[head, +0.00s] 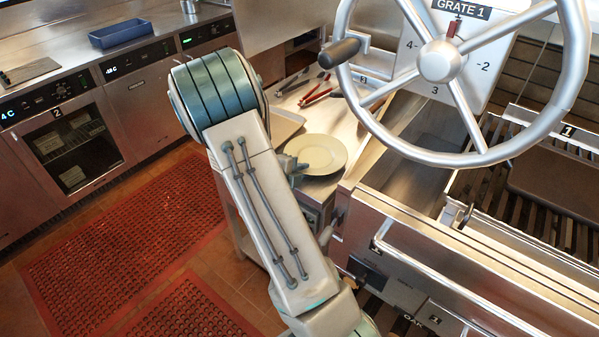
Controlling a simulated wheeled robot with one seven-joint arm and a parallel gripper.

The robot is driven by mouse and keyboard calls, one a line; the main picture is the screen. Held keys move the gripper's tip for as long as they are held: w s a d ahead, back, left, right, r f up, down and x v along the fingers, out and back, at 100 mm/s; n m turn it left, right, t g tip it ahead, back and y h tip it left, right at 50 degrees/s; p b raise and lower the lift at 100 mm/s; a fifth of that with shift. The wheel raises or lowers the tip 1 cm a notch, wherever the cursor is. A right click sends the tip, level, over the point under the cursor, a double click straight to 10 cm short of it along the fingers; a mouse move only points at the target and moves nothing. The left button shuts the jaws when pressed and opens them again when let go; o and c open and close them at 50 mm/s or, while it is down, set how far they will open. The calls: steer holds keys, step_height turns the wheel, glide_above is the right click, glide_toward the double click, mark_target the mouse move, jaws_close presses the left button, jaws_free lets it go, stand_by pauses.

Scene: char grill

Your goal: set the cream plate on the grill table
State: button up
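The cream plate (320,153) is round and pale and lies roughly level at the front part of the steel grill table (345,117), left of the grill. I cannot tell whether it rests on the table or is held just above it. A small grey part at the plate's left rim looks like the end of my gripper (292,164). My arm hides most of the gripper, and its fingers are not clear.
Tongs with red handles (318,96) and a metal tray (285,126) lie on the table behind the plate. A large handwheel (438,62) and the grill stand at right. Counters with a blue bin (120,33) line the left. Red mats (130,250) cover the floor.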

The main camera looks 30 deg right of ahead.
steer(key=v, duration=1.2)
steer(key=s+a+r+m+g+y, duration=0.1)
steer(key=s+r+m+g+y, duration=0.15)
steer(key=s+m, duration=0.6)
steer(key=s+a+r+m+g+y, duration=0.1)
steer(key=s+r+m+y, duration=0.2)
steer(key=m, duration=1)
steer(key=s+a+r+m+t+y, duration=0.1)
steer(key=s+a+r+m+y, duration=0.2)
steer(key=m, duration=0.7)
steer(key=s+a+r+m+t+y, duration=0.2)
steer(key=s+a+r+m+y, duration=0.1)
steer(key=a+m, duration=0.4)
steer(key=m+y, duration=0.1)
steer(key=m, duration=0.2)
steer(key=shift+s+a+r, duration=0.25)
steer(key=shift+r, duration=0.05)
steer(key=shift+w, duration=0.1)
